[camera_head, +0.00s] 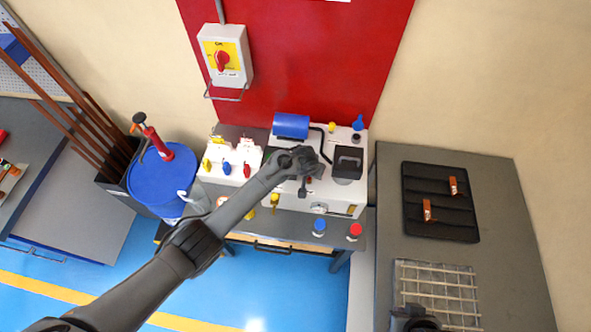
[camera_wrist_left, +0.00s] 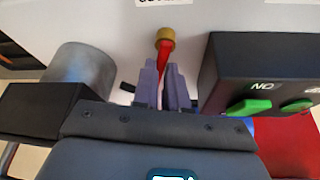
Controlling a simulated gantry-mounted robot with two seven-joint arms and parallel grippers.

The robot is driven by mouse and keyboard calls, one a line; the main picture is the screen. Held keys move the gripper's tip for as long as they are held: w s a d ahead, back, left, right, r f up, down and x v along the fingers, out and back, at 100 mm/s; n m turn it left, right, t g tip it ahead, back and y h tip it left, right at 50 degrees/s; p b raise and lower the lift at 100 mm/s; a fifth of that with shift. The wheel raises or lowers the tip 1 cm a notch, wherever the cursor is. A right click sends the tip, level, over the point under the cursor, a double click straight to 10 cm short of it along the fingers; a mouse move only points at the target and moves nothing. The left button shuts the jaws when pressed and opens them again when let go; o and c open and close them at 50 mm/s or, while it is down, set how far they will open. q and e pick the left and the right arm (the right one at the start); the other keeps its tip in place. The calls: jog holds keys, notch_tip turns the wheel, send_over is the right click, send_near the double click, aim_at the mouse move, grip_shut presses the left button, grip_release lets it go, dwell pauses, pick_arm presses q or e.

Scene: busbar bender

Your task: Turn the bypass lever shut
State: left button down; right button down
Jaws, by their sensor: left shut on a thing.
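The bypass lever (camera_wrist_left: 163,55) is red with a brass-coloured pivot (camera_wrist_left: 165,36) and stands out from a pale machine panel in the left wrist view. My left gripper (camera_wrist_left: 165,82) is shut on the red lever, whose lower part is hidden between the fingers. In the head view my left gripper (camera_head: 305,172) reaches over the white bender machine (camera_head: 341,195), and the lever is too small and covered to make out there. A dark part of what looks like my right gripper (camera_head: 412,320) shows at the bottom edge; its fingers are not clear.
A black box (camera_wrist_left: 270,65) with green buttons sits close right of the fingers, and a grey cylinder (camera_wrist_left: 82,68) is at left. A blue drum (camera_head: 163,180) stands left of the bench. A black tray (camera_head: 440,200) with orange-brown pieces lies on the right table.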

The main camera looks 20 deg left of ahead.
pick_arm(q)
jog(key=shift+n+y, duration=0.3)
jog(key=shift+n, duration=0.4)
jog(key=shift+a+n+y, duration=0.15)
jog(key=shift+n+y, duration=0.15)
jog(key=shift+n, duration=0.5)
jog(key=shift+a+p, duration=0.1)
jog(key=shift+p, duration=0.2)
jog(key=c, duration=1.2)
grip_release()
jog(key=shift+o, duration=0.2)
jog(key=shift+r, duration=0.1)
jog(key=shift+s+r, duration=0.25)
jog(key=shift+r, duration=0.25)
jog(key=v, duration=0.9)
jog(key=shift+r+p, duration=0.25)
jog(key=shift+p, duration=0.05)
